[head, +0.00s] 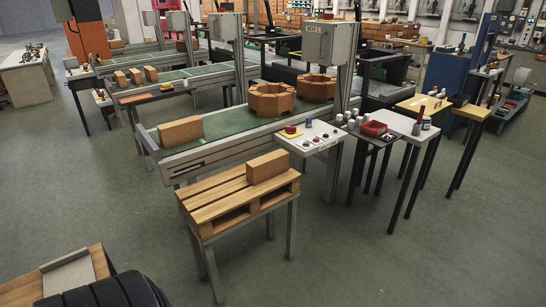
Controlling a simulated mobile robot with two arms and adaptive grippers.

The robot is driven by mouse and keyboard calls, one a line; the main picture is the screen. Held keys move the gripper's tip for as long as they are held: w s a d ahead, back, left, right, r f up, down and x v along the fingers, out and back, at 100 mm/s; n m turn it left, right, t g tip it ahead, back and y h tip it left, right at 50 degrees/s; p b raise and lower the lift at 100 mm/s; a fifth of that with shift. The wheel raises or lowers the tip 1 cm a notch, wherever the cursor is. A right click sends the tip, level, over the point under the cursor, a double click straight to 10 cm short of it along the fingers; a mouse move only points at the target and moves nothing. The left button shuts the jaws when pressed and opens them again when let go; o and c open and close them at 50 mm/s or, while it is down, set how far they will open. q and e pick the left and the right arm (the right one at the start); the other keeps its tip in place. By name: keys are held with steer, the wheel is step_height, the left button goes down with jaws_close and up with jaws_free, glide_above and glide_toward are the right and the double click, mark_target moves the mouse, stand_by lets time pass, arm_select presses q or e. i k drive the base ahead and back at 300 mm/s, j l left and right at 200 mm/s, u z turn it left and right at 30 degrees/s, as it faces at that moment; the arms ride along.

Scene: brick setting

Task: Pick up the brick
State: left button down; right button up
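A tan brick (267,166) lies on the wooden pallet-topped table (212,200), near its back right corner. A similar brick (180,131) lies on the near end of the green conveyor (225,124) behind that table. Several smaller bricks (136,76) lie on a conveyor farther back at the left. The frame does not show which brick is meant. Neither of my grippers is in view.
A control panel (311,138) with buttons adjoins the near conveyor. Two brown ring-shaped blocks (270,98) sit on that conveyor. Small tables (405,128) stand to the right. A black ridged object (105,293) fills the bottom left. The green floor (400,255) at front right is clear.

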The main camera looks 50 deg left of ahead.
mark_target(262, 169)
steer(key=i+j+u, duration=0.15)
steer(key=i+u, duration=0.3)
steer(key=i+j+u, duration=0.1)
steer(key=i+u, duration=0.2)
steer(key=u, duration=0.15)
steer(key=i+l+u, duration=0.1)
steer(key=i+u, duration=0.35)
steer(key=i+l+u, duration=0.2)
steer(key=u, duration=0.2)
steer(key=i, duration=0.05)
